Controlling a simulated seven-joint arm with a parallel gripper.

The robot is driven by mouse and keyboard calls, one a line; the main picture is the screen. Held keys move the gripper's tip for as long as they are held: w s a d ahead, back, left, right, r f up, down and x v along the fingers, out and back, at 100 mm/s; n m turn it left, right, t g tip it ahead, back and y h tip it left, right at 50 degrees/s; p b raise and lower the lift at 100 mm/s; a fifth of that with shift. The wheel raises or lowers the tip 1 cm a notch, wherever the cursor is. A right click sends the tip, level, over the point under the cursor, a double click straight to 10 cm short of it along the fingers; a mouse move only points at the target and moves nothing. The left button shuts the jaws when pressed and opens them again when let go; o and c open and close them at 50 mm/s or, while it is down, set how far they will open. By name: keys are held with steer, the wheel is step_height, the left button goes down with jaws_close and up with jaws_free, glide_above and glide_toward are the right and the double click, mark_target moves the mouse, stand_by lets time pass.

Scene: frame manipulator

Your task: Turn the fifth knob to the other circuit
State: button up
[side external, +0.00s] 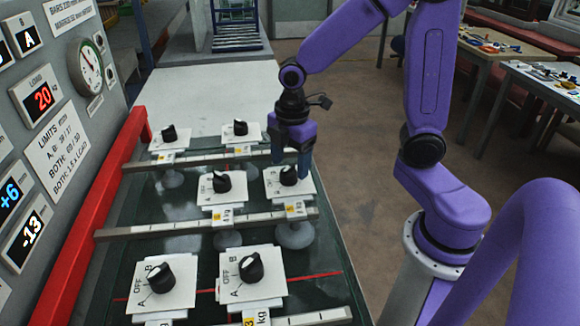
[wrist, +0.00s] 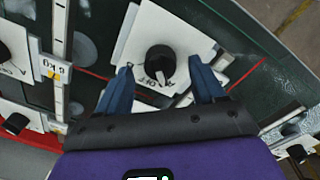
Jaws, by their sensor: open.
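Several black knobs stand on white plates in rows of two, some plates marked OFF, A and B. My gripper (side external: 290,160) is over the right knob (side external: 288,176) of the middle row. In the wrist view the open blue fingers (wrist: 161,66) straddle a black knob (wrist: 160,59), one on each side, with gaps showing. Its white pointer mark faces toward the gripper's palm. Its white plate (wrist: 140,30) is partly hidden by the fingers. I cannot tell from the pictures which knob is numbered fifth. The left middle knob (side external: 221,182) is to the left of my gripper.
Grey rails (side external: 200,226) with kg tags cross the dark green board. A red bar (side external: 95,215) runs along the left, beside a panel with a dial (side external: 90,70) and a LOAD display (side external: 40,100) reading 20. Front knobs (side external: 251,268) and (side external: 161,279) stand nearer the camera.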

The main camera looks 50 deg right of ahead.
steer(key=shift+f, duration=1.1)
steer(key=c, duration=1.1)
steer(key=shift+o, duration=0.2)
